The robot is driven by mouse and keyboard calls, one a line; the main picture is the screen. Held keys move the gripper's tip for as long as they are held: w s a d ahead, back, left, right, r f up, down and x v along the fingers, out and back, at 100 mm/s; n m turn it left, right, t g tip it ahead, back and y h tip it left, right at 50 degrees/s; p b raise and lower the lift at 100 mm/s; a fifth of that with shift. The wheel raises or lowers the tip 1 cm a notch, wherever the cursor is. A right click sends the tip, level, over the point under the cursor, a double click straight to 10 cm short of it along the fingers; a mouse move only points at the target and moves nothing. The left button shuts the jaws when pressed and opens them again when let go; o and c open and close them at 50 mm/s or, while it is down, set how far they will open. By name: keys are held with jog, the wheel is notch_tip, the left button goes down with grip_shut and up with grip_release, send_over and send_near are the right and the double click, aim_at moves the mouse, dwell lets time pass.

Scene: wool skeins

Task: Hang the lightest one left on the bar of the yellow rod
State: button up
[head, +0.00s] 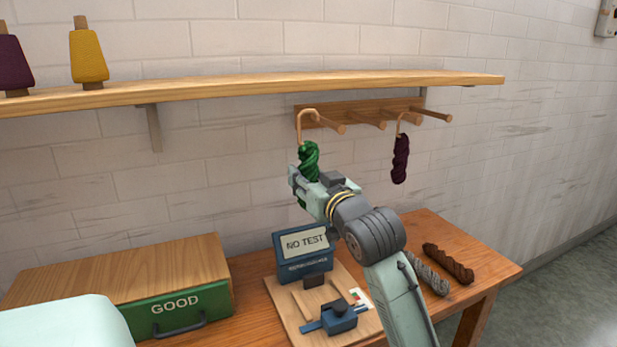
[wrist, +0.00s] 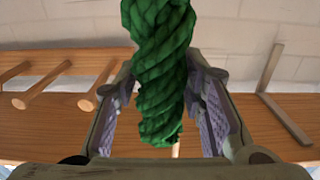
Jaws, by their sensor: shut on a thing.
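My gripper (head: 306,184) is shut on a green twisted skein (head: 309,161), held upright with a tan hook (head: 308,113) at its top. In the wrist view the green skein (wrist: 160,70) stands between the two fingers. The hook is at the left end of a wooden peg rack (head: 310,118), beside the leftmost peg (head: 338,128); I cannot tell whether they touch. A dark purple skein (head: 400,160) hangs by its hook at the rack's right part. A grey skein (head: 429,275) and a brown skein (head: 448,263) lie on the table. All pegs look wood-coloured; none is clearly yellow.
A wooden shelf (head: 230,91) runs just above the rack and carries yellow (head: 88,56) and purple (head: 12,62) cones.

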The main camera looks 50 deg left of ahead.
jog(key=s, duration=0.1)
jog(key=s+a, duration=0.1)
jog(key=s, duration=0.1)
jog(key=shift+s, duration=0.2)
dwell(0.4)
jog(key=v, duration=1.4)
dwell(0.4)
